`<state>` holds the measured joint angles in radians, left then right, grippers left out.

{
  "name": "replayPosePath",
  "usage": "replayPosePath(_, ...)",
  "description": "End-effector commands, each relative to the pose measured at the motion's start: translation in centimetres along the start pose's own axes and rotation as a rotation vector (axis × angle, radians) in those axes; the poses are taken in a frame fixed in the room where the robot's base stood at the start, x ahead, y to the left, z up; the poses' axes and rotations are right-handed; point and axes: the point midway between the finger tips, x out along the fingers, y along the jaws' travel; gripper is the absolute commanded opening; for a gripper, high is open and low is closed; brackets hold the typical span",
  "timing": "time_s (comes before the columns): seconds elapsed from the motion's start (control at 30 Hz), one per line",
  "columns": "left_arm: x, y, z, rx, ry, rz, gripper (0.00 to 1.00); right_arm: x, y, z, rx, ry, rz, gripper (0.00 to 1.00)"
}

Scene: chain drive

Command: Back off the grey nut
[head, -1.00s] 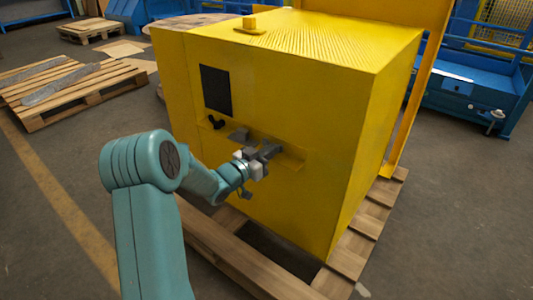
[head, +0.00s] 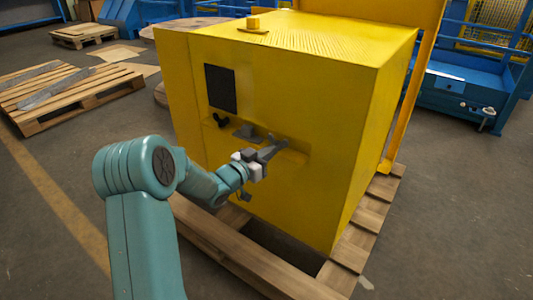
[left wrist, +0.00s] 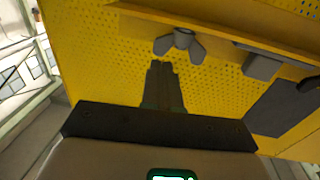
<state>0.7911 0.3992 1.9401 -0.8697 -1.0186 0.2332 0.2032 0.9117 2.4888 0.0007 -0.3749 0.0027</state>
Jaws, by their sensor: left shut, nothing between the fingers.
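The grey nut (left wrist: 181,44) is winged and sits on the yellow perforated face of the machine, under a ledge, in the left wrist view. In the head view I cannot separate it clearly from my gripper. My left gripper (head: 274,151) is at the front of the yellow machine (head: 330,110). Its fingers, also in the left wrist view (left wrist: 160,68), are shut with nothing between them. Their tips point at the yellow face just short of the nut in the picture, apart from it. My right gripper is out of view.
A grey block (left wrist: 262,65) is beside the nut. A black winged knob (head: 219,121) and a dark panel (head: 221,88) are further left on the machine's front. The machine stands on a wooden pallet (head: 357,238). Another pallet (head: 70,92) lies on the floor at left.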

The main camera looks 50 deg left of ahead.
Motion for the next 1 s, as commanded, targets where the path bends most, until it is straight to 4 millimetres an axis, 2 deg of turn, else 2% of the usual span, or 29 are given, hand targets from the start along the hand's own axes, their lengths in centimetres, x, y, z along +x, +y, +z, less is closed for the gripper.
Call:
replayPosePath(0.07,-0.1,0.1,-0.1,-0.001,0.0,0.0,0.0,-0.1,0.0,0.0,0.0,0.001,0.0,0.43)
replayPosePath(0.5,-7.6,1.1,-0.1,0.0,-0.002,-0.002,0.0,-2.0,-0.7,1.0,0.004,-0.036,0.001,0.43)
replayPosePath(0.6,-8.8,1.2,-0.1,-0.001,-0.001,-0.002,0.0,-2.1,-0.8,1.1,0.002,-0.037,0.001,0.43)
replayPosePath(0.9,-9.7,1.4,0.0,0.0,0.001,0.002,0.0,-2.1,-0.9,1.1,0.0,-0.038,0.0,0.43)
replayPosePath(0.97,-9.4,1.9,-0.1,-0.001,0.005,0.014,0.0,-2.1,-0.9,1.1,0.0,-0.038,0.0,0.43)
replayPosePath(1.0,-8.9,2.8,-0.2,-0.006,0.009,0.036,0.0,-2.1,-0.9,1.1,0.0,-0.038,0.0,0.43)
